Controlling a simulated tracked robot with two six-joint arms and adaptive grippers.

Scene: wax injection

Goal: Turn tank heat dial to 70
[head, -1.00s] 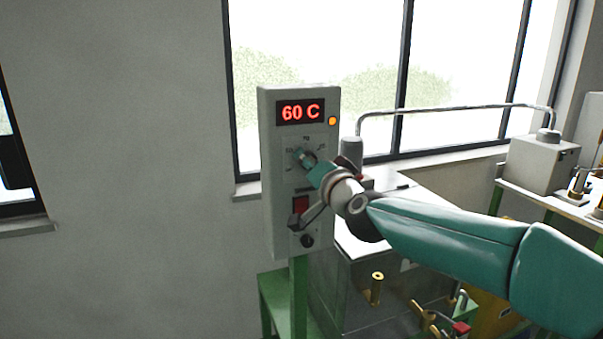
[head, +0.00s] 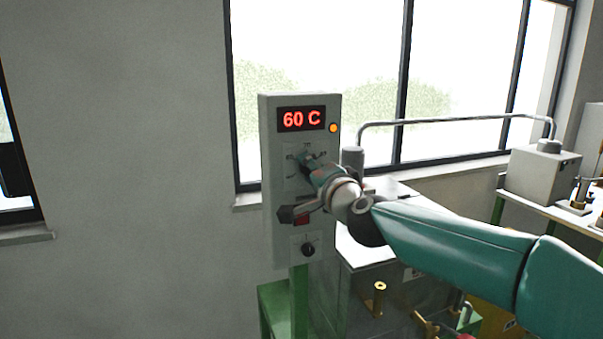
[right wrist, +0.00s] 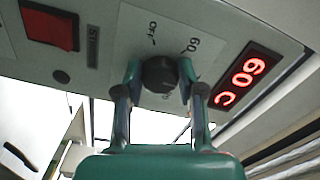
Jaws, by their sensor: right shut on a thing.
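The tank heat dial (right wrist: 159,74) is a dark round knob on a pale plate marked OFF and 60, seen in the right wrist view. My right gripper (right wrist: 158,80) is shut on it, one finger on each side; in the head view the gripper (head: 307,163) covers most of the dial. The grey control box (head: 269,165) carries a red display (head: 302,119) that reads 60 C in both views. An orange lamp (head: 333,128) is lit beside it. My left gripper is not in view.
A red switch (right wrist: 50,27) and a lower black knob (head: 308,249) are on the same panel. A metal tank with a curved pipe (head: 450,121) stands right of the box. Windows are behind; the wall at left is clear.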

